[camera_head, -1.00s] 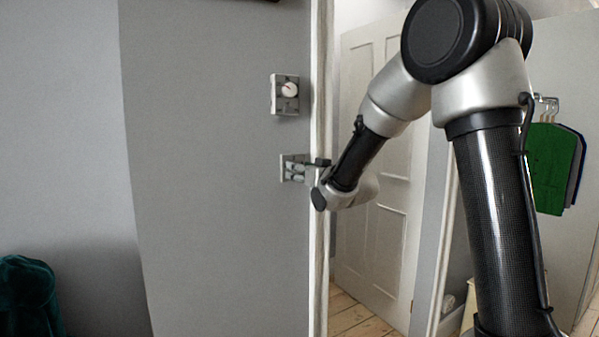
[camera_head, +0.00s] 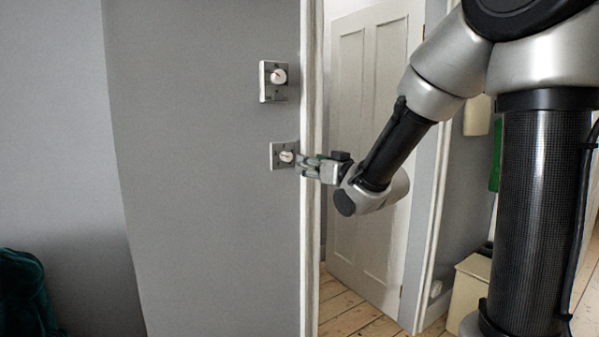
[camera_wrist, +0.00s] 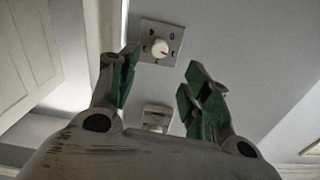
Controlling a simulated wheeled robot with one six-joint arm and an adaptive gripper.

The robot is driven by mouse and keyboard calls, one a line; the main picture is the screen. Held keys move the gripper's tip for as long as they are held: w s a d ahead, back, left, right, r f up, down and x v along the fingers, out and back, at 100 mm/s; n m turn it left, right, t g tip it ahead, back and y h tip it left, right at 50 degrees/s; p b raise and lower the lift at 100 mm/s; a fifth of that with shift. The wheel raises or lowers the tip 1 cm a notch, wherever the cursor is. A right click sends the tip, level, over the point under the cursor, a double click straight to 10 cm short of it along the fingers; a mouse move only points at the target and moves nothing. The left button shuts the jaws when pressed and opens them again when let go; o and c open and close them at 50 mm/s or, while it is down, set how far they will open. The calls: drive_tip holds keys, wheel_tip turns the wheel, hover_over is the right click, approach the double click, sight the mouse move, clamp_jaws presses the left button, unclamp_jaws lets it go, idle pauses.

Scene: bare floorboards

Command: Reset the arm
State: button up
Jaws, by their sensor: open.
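My gripper (camera_head: 308,166) is open and empty, close to the lower wall plate with a round white knob (camera_head: 286,156). In the wrist view my gripper's two green-padded fingers (camera_wrist: 160,92) stand apart with nothing between them. In the head view the upper knob plate (camera_head: 273,81) sits above the lower one. My arm comes in from the upper right, its elbow high.
The plates are on a grey wall that ends at a white door frame (camera_head: 310,250). A white panelled door (camera_head: 365,150) stands behind my arm. A cream bin (camera_head: 470,290) is on the floorboards at right. A dark green chair (camera_head: 25,295) is at lower left.

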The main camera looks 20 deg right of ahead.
drive_tip(key=s+d+f+g+h, duration=0.2)
drive_tip(key=f+g, duration=0.1)
drive_tip(key=f, duration=0.3)
drive_tip(key=s+d+f+g+h, duration=0.1)
drive_tip(key=s+d+f+g, duration=0.15)
drive_tip(key=f, duration=0.45)
drive_tip(key=s+d+f+g+h, duration=0.25)
drive_tip(key=s+g, duration=0.25)
drive_tip(key=s, duration=0.4)
drive_tip(key=s+d+r+m+g, duration=0.1)
drive_tip(key=s+d+r, duration=0.1)
drive_tip(key=s, duration=0.7)
drive_tip(key=s+d+r+m+g, duration=0.1)
drive_tip(key=s+d+r, duration=0.1)
drive_tip(key=s, duration=0.8)
drive_tip(key=shift+v, duration=0.95)
drive_tip(key=shift+w+d, duration=0.15)
drive_tip(key=shift+c, duration=0.4)
